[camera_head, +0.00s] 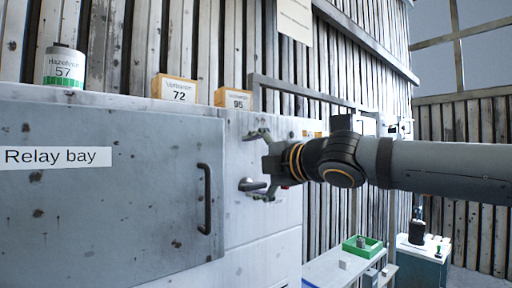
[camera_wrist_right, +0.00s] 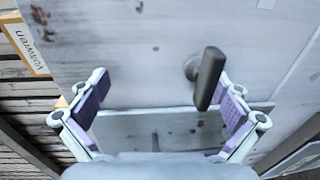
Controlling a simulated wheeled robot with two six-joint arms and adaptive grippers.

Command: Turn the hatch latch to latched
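The hatch latch (camera_head: 252,185) is a short dark handle on a round boss, on the grey panel just right of the hatch door (camera_head: 120,185). It also shows in the right wrist view (camera_wrist_right: 208,78), near the right finger. My right gripper (camera_head: 258,165) comes in from the right in front of the panel, its fingers spread. In the right wrist view my right gripper (camera_wrist_right: 163,108) is open and empty, with the latch between the finger lines but closer to the right pad. Whether a finger touches the latch I cannot tell. My left gripper is in neither view.
The door carries a "Relay bay" label and a black bar handle (camera_head: 206,198). A canister (camera_head: 62,68) and two small boxes (camera_head: 175,89) (camera_head: 233,97) stand on top of the housing. A green tray (camera_head: 362,247) sits on a low bench at the right.

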